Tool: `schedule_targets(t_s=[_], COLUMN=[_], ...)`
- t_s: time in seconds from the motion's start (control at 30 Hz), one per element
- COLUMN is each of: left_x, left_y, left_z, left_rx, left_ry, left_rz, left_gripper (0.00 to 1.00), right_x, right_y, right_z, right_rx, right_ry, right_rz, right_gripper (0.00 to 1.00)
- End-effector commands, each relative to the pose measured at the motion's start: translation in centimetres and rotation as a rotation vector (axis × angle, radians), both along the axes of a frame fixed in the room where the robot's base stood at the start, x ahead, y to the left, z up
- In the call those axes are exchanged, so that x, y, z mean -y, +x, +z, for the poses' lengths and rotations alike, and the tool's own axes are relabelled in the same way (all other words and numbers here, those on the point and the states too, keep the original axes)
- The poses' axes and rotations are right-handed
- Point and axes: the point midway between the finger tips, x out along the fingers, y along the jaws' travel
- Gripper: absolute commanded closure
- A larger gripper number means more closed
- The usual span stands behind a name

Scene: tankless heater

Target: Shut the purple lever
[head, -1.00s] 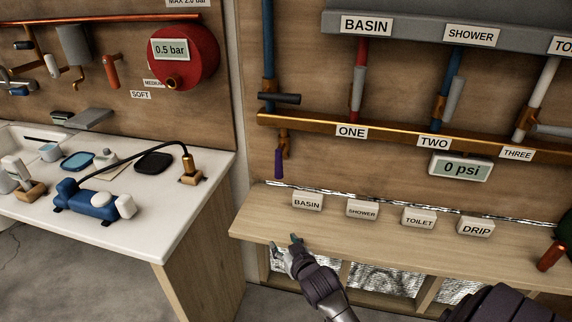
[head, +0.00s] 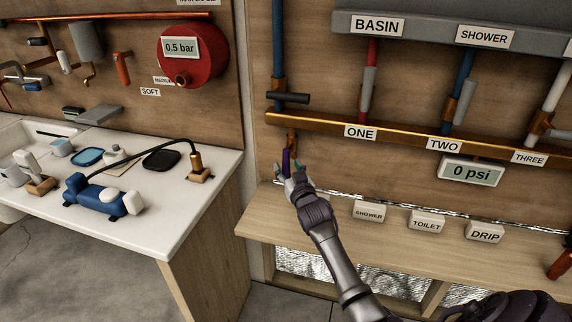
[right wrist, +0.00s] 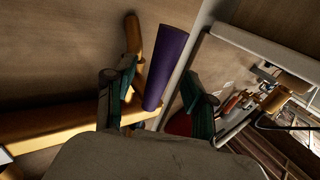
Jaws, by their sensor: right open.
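The purple lever (head: 286,162) hangs down from a brass valve (head: 292,138) under the left end of the copper manifold pipe. My right gripper (head: 291,171) is at the lever, and its hand hides the lever's lower end in the head view. In the right wrist view the purple lever (right wrist: 169,66) stands between the two spread fingers (right wrist: 160,98), nearer the left finger. The gripper is open; I cannot tell whether a finger touches the lever. My left gripper is not in view.
The copper manifold (head: 400,137) runs above the gripper. The wooden shelf (head: 262,220) below carries labelled blocks such as SHOWER (head: 369,211) and DRIP (head: 485,232). A white counter (head: 165,215) with a blue pump (head: 97,195) stands to the left.

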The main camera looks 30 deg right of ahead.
Motion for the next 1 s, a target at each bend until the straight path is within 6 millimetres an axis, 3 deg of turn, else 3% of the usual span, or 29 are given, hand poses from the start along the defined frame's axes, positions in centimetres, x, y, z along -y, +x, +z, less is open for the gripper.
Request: schedule_targets(t_s=[0.2,0.53,0.87,1.0], left_x=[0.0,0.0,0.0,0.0], left_y=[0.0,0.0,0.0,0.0], left_z=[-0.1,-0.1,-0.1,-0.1], left_rx=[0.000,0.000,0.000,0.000], left_ry=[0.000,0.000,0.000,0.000], left_rz=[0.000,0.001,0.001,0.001], left_gripper=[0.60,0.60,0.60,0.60], right_x=[0.6,0.6,0.6,0.6], right_y=[1.9,2.2,2.1,2.1], right_z=[0.0,0.0,0.0,-0.1], right_rx=[0.000,0.000,0.000,0.000], right_ry=[-0.001,-0.001,0.000,0.000], right_rz=[-0.001,0.000,0.000,0.000], right_gripper=[0.45,0.45,0.99,1.00])
